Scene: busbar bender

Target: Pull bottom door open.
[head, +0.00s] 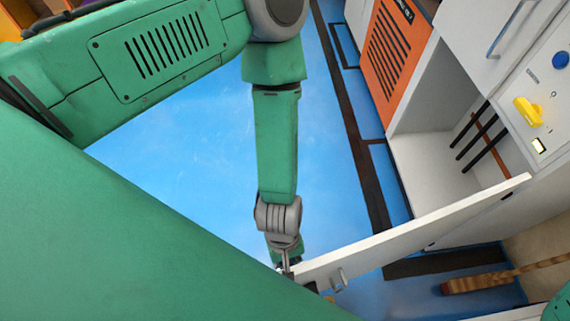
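The bottom door (415,235) is a white panel standing wide open, swung out from the white cabinet over the blue floor. Its metal handle (338,279) is near its free end, on the face toward the bottom of the picture. My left gripper (285,266) is at the door's free edge, beside the handle and apart from it. It is small and partly hidden, so I cannot tell whether its fingers are open or shut, or whether they touch the door. My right gripper is not in view.
The cabinet's open compartment (432,160) shows dark bars (480,135) at its right. An orange vented panel (390,55) is above left. A yellow switch (528,111) and blue button (561,60) are at right. A brown-handled object (500,278) lies below the door. Blue floor (180,170) is clear at left.

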